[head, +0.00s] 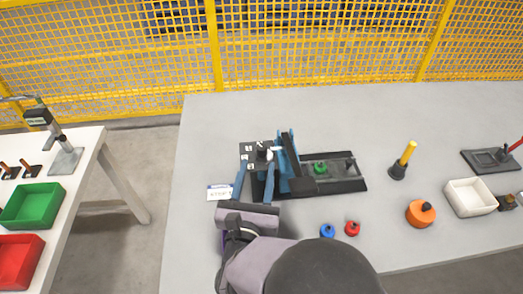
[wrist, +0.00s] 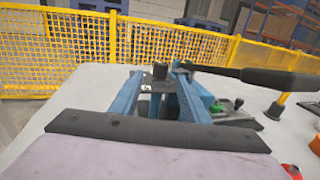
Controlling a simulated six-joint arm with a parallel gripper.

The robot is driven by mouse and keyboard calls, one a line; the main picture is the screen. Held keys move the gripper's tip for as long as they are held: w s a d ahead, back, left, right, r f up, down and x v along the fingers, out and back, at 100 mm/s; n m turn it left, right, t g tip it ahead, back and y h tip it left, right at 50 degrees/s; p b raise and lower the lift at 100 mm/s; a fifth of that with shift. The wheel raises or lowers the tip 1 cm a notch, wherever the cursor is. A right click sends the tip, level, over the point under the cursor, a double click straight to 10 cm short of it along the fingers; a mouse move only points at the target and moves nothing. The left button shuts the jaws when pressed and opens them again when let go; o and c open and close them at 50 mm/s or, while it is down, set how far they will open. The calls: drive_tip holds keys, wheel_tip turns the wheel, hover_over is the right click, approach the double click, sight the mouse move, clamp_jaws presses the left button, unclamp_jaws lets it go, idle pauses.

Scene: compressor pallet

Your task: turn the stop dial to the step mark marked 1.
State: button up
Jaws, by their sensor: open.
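The stop dial (head: 262,155) is a dark knob on a black plate (head: 246,150) with white step marks, at the left end of the press on the table. In the wrist view the dark knob (wrist: 160,70) stands just beyond and between my fingertips, and a white mark shows on the plate below it. The marks are too small to read surely, and I cannot tell which one the dial points to. My gripper (head: 256,166) has two blue fingers, spread apart with nothing held; they also show in the wrist view (wrist: 156,82). I cannot tell whether they touch the knob.
A blue lever frame (head: 288,150) with a black handle (wrist: 265,78) stands close right of the dial. A white card (head: 220,192) lies left of it. Blue (head: 327,230) and red (head: 352,228) pieces lie in front. The far table behind the press is clear.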

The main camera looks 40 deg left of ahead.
sight(261, 155)
drive_tip(key=shift+p+x, duration=0.8)
drive_tip(key=shift+x, duration=2.9)
drive_tip(key=c, duration=1.1)
